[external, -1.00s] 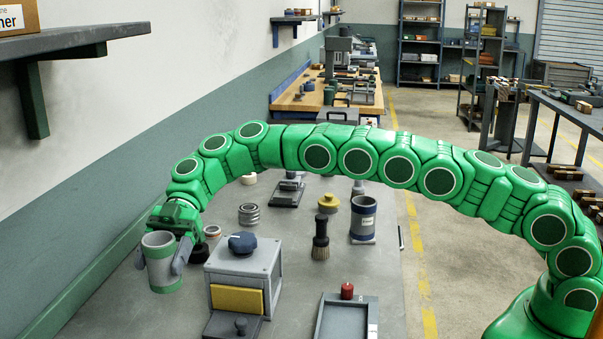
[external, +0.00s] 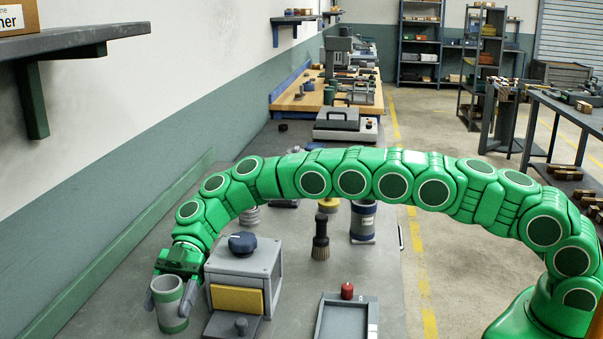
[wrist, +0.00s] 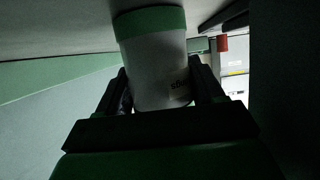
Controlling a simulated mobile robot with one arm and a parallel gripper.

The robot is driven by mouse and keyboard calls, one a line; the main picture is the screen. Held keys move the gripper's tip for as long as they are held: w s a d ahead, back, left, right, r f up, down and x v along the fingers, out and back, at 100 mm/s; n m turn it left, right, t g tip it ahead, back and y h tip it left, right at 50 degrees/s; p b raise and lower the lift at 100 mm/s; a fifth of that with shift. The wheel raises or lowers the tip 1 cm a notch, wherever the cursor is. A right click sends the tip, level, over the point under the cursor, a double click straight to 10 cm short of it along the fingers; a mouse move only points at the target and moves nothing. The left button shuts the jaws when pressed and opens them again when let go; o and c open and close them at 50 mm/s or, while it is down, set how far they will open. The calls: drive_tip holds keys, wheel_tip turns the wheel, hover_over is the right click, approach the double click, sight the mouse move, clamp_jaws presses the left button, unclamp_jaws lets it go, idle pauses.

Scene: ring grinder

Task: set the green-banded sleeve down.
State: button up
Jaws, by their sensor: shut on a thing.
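The green-banded sleeve (external: 169,300) is a grey, open-topped cylinder with a green band at its lower end. It is upright at the near left of the bench, left of the grey box machine. My gripper (external: 172,298) is shut on it from both sides. Whether its base touches the bench top cannot be told. In the wrist view the sleeve (wrist: 155,65) sits between the two dark fingers (wrist: 160,90), with its green band at the top of the picture and partly readable print on its side.
A grey box machine (external: 262,262) with a blue knob and yellow panel stands close right of the sleeve. A brush (external: 320,240), a grey-blue canister (external: 363,222) and a tray with a red knob (external: 346,320) are farther right. Bare bench (external: 100,300) lies to the left.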

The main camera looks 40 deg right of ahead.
drive_tip(key=o, duration=0.8)
drive_tip(key=shift+f, duration=0.1)
drive_tip(key=shift+w+d+r, duration=0.2)
drive_tip(key=shift+w+r, duration=0.05)
drive_tip(key=v, duration=1.1)
drive_tip(key=shift+w+d+r, duration=0.1)
drive_tip(key=shift+d+r, duration=0.05)
